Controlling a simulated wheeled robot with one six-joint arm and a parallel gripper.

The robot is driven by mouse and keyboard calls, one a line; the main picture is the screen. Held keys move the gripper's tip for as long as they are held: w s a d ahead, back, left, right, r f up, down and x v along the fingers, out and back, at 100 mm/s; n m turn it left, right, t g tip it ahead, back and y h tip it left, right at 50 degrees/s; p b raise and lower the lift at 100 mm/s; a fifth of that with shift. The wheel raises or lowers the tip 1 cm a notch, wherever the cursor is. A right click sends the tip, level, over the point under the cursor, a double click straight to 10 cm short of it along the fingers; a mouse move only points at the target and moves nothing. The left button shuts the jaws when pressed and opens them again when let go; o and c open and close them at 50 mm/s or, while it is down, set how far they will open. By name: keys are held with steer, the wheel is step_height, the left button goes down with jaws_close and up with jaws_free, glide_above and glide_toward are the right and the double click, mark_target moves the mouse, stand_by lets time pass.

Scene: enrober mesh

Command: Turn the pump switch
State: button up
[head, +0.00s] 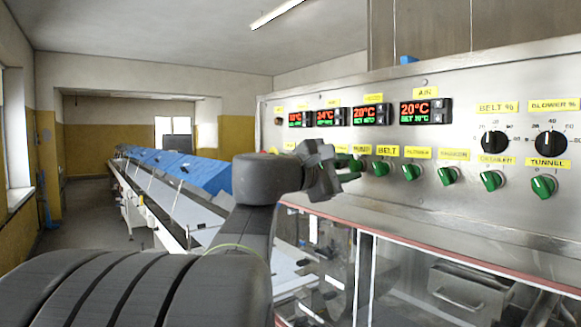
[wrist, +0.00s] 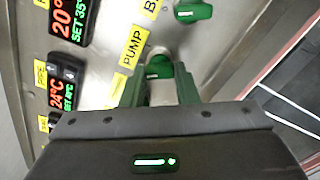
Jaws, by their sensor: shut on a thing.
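The pump switch (wrist: 157,67) is a green rotary knob on the steel control panel, beside the yellow PUMP label (wrist: 133,43) in the wrist view. My gripper (wrist: 158,80) has its two fingers on either side of this knob, shut on it. In the head view my gripper (head: 347,170) reaches the panel from the left, just left of the BELT knob. It hides much of the pump switch there. The fingers partly cover the knob, so its exact angle is hard to tell.
The green BELT knob (head: 381,168) is close on the right, with several more green knobs beyond it. Red displays (head: 426,111) and black dials (head: 550,144) sit above. A glass-fronted cabinet (head: 420,275) is below. A long conveyor (head: 165,195) runs back on the left.

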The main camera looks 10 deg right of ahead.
steer(key=o, duration=1)
steer(key=b+v, duration=0.3)
steer(key=v, duration=1.1)
steer(key=shift+w+d, duration=0.1)
steer(key=shift+d, duration=0.1)
steer(key=shift+p+x, duration=1.5)
steer(key=shift+x, duration=5.3)
